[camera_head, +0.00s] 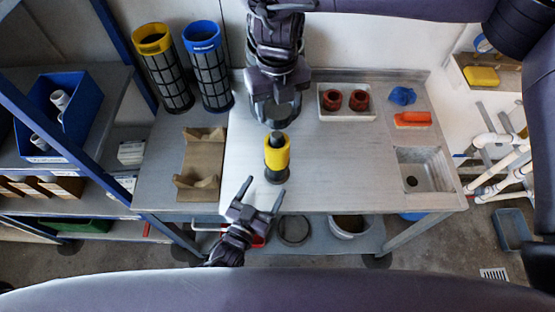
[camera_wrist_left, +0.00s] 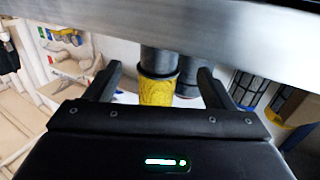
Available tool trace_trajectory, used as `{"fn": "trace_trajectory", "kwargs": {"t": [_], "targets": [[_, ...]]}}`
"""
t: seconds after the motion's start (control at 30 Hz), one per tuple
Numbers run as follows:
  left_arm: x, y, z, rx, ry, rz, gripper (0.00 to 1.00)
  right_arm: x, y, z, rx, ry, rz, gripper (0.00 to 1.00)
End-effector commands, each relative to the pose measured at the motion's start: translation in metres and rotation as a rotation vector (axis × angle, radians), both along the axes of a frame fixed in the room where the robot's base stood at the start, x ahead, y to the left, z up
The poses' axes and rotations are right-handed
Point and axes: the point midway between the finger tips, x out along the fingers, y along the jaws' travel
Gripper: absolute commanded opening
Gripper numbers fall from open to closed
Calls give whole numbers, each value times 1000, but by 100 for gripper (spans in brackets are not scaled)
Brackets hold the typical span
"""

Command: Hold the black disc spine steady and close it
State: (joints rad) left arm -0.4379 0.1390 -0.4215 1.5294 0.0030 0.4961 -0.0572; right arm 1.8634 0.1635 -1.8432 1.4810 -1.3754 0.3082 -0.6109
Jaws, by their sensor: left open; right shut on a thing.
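The black disc spine (camera_head: 276,138) stands upright near the table's front edge in the head view, with a yellow sleeve (camera_head: 277,157) around it and a dark base below. My right gripper (camera_head: 276,122) reaches down from the back and is shut at the spine's top; the exact contact is hard to see. My left gripper (camera_head: 262,197) is open and empty, in front of the table edge and just below the piece. In the left wrist view, which looks upside down, the yellow sleeve (camera_wrist_left: 158,90) shows between the open fingers, with the dark base (camera_wrist_left: 160,60) above it.
Yellow-topped (camera_head: 168,70) and blue-topped (camera_head: 207,65) mesh canisters stand at the back left. A brown cradle (camera_head: 200,160) lies left of the piece. A white tray (camera_head: 345,112) with two red rings, a blue lump (camera_head: 402,96), an orange tool (camera_head: 413,119) and a sink (camera_head: 425,168) are right.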

Motion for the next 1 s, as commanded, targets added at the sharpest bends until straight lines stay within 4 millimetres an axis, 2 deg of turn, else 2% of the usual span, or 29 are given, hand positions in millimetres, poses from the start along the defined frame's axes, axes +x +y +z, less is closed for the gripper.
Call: {"fn": "trace_trajectory", "kwargs": {"t": [0.03,0.2,0.4,0.83,1.0], "targets": [[11,-5,1,-2,-4,0,76,0,0,0,0,0,0,32],[39,-18,1,0,-3,0,76,0,0,0,0,0,0,32],[60,-28,0,1,0,0,76,0,0,0,0,0,0,32],[67,-31,0,0,0,0,76,0,0,0,0,0,0,32],[67,-31,0,0,0,0,55,0,0,0,0,0,0,32]]}}
